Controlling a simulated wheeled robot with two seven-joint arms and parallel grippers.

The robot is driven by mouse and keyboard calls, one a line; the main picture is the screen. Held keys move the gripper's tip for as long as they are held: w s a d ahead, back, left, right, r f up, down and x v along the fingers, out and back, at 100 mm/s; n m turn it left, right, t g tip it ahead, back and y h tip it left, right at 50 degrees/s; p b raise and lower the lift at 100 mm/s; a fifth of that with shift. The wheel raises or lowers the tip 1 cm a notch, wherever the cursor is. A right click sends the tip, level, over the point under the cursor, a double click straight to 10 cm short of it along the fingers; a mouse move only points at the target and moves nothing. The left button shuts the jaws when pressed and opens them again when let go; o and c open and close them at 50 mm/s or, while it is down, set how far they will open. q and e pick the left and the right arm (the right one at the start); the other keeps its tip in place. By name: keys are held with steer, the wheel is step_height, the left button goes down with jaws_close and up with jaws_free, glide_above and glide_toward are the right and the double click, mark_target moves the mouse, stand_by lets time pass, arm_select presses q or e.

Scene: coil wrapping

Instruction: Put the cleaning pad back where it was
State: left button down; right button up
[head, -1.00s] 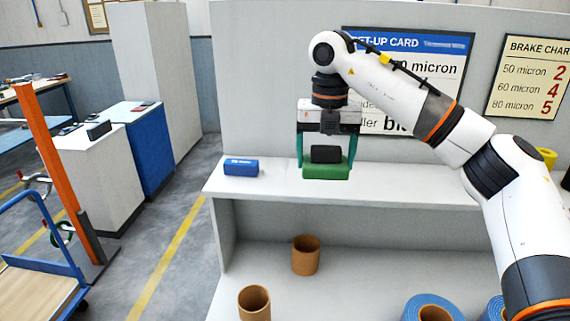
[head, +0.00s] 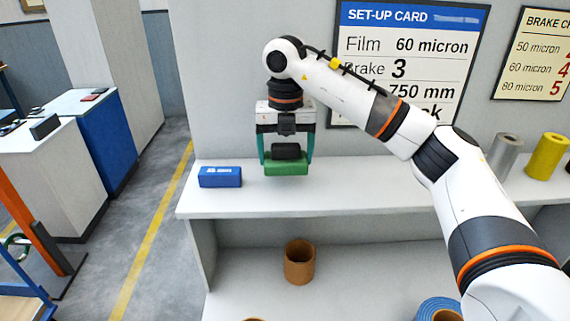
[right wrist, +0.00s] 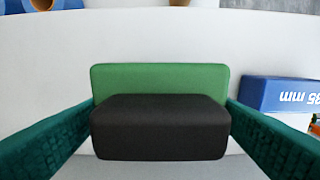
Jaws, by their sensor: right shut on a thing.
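The cleaning pad (head: 286,167) is a green block with a black grip on top. My right gripper (head: 286,158) is shut on it, one teal finger on each side, over the white shelf top (head: 340,196). In the right wrist view the pad's green body (right wrist: 160,80) and its black grip (right wrist: 160,128) sit between the fingers. I cannot tell whether its underside touches the shelf. My left gripper is not in view.
A blue block (head: 220,177) lies on the shelf just left of the pad; it also shows in the right wrist view (right wrist: 280,95). A cardboard core (head: 299,262) stands on the lower shelf. Silver (head: 503,156) and yellow (head: 552,157) rolls stand at right. Shelf top between is clear.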

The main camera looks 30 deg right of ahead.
mark_target(285, 163)
step_height(285, 163, down, 4)
steer(key=shift+r+p, duration=0.2)
steer(key=shift+p, duration=0.4)
steer(key=shift+f, duration=0.15)
steer(key=o, duration=0.9)
steer(key=shift+w, duration=0.1)
steer(key=shift+r, duration=0.45)
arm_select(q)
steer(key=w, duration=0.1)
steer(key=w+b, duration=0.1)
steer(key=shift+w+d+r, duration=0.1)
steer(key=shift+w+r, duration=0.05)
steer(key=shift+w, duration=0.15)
arm_select(e)
step_height(285, 163, up, 12)
steer(key=shift+f, duration=0.25)
